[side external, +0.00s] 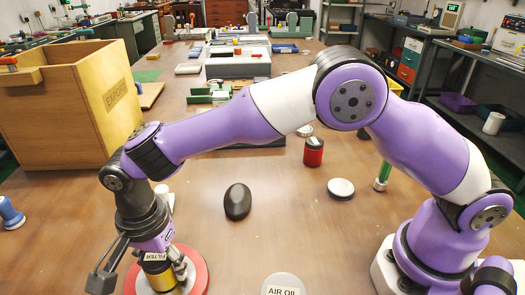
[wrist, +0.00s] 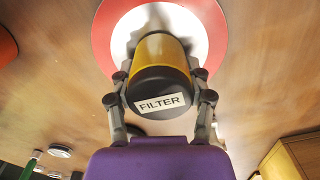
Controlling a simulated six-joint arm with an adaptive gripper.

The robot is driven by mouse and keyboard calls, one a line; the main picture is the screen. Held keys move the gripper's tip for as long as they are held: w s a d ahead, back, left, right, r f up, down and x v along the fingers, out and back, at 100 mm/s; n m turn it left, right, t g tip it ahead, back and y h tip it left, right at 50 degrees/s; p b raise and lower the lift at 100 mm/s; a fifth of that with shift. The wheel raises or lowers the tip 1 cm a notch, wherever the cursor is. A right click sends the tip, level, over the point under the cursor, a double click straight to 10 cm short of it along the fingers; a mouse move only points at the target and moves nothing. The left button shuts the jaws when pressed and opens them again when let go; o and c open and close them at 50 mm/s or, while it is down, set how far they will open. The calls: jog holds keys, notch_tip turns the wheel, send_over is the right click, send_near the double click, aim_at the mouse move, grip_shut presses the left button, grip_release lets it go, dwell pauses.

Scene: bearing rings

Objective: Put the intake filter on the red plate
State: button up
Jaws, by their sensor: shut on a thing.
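The intake filter is a yellow cylinder with a black cap and a white label reading FILTER; it shows in the wrist view (wrist: 161,60) and in the side view (side external: 157,272). My gripper (wrist: 161,82) is shut on the filter, one finger on each side of it; it points down at the lower left of the side view (side external: 160,270). The red plate (side external: 200,268) has a red rim and a pale centre, also in the wrist view (wrist: 107,40). The filter is over the plate's centre. I cannot tell whether its lower end touches the plate.
A large wooden crate (side external: 45,110) stands at the left. A black oval object (side external: 237,201), a red canister (side external: 313,152), a white-topped disc (side external: 341,188) and an AIR OIL lid (side external: 283,286) are on the table. Bare table lies between them.

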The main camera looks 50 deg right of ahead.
jog(key=o, duration=1.2)
jog(key=shift+f, duration=0.1)
notch_tip(320, 180, up, 12)
jog(key=shift+r, duration=0.1)
jog(key=s+d+r+n+t+y, duration=0.15)
jog(key=d+r+n, duration=0.25)
jog(key=d, duration=0.6)
jog(key=s+d+r+n+t+h, duration=0.1)
jog(key=s+d+r+n+t, duration=0.15)
jog(key=d, duration=0.65)
jog(key=shift+s+d+f+n+t, duration=0.25)
jog(key=shift+s+d+f+n, duration=0.3)
jog(key=shift+s+d+n, duration=0.6)
jog(key=shift+s+d+f+n+t, duration=0.3)
jog(key=shift+s+d+f+n, duration=0.35)
jog(key=shift+s+d, duration=0.85)
jog(key=shift+s+d+f+n+t, duration=0.25)
jog(key=shift+s+d+f+n, duration=0.25)
jog(key=shift+s+d+n, duration=0.65)
jog(key=shift+s+d, duration=0.1)
jog(key=shift+s, duration=0.15)
